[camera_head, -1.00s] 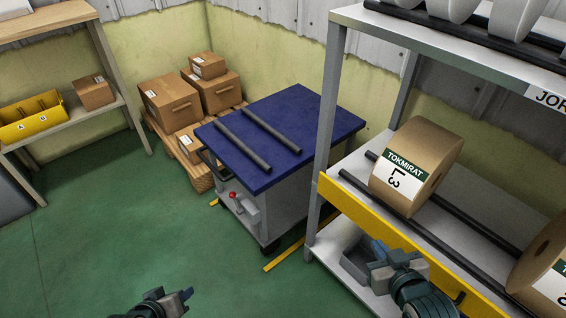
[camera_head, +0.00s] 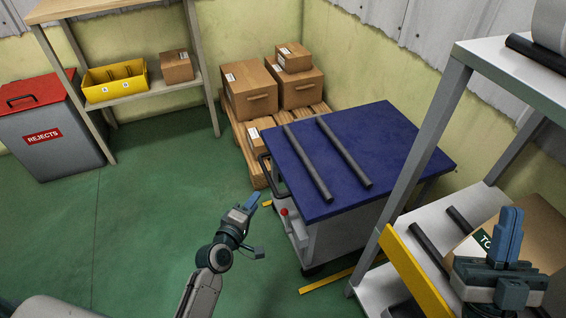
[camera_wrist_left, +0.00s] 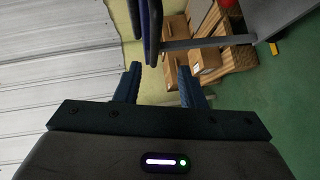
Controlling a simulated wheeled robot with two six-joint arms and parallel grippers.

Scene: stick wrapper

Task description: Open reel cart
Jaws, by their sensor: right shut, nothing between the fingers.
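The reel cart (camera_head: 392,160) has a blue top with two dark bars lying on it, a grey body, a dark side handle (camera_head: 270,178) and a red knob (camera_head: 285,212) on its left end. In the left wrist view the cart's blue top (camera_wrist_left: 149,25) shows nearly edge-on, beyond the fingertips. My left gripper (camera_head: 260,226) is open and empty, left of the cart's handle end, apart from it in the head view. My right gripper (camera_head: 508,238) is shut and empty in front of the rack at lower right.
Boxes on a pallet (camera_head: 250,90) stand behind the cart. A rejects bin (camera_head: 45,140) is at far left. Green floor between is clear.

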